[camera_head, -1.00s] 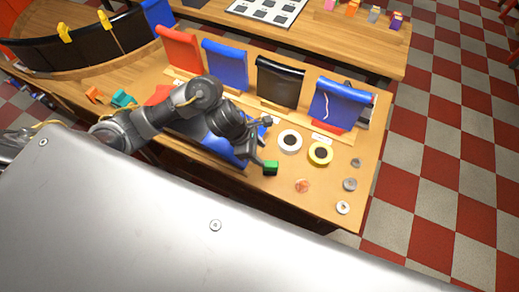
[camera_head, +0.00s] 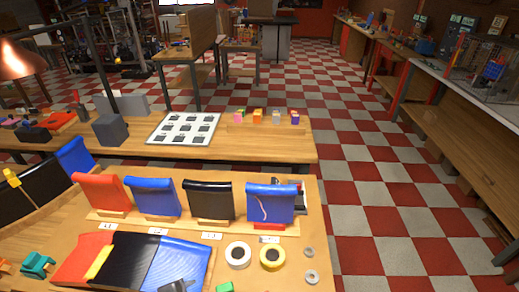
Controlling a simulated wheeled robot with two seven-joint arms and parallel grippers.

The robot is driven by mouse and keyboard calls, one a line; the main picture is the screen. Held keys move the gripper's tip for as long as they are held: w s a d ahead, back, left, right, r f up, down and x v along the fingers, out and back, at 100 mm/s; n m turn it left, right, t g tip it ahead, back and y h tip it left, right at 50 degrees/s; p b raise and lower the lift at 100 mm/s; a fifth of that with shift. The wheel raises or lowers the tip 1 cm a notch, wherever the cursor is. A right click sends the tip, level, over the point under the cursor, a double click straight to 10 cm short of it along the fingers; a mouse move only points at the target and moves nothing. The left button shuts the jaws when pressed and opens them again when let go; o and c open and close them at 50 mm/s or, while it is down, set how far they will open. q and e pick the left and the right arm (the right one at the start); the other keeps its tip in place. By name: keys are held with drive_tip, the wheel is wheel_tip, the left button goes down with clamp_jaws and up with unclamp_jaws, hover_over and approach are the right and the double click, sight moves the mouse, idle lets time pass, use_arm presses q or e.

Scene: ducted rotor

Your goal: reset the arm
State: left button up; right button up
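Neither of my grippers can be made out in the head view. A small dark grey piece (camera_head: 178,286) shows at the bottom edge, over the blue panel lying on the near bench. It may be part of my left arm, but too little of it shows to tell. The rest of the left arm is out of the picture, and no part of my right arm shows.
The near wooden bench (camera_head: 312,232) holds upright red, blue and black panels, flat panels, a white ring (camera_head: 238,255), a yellow ring (camera_head: 272,257) and washers. A second bench (camera_head: 262,148) stands behind. The checkered floor (camera_head: 372,205) to the right is clear.

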use_arm(q)
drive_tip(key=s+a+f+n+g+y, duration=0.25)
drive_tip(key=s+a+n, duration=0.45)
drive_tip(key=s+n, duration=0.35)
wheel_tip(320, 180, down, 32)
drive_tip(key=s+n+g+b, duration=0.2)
drive_tip(key=b, duration=0.2)
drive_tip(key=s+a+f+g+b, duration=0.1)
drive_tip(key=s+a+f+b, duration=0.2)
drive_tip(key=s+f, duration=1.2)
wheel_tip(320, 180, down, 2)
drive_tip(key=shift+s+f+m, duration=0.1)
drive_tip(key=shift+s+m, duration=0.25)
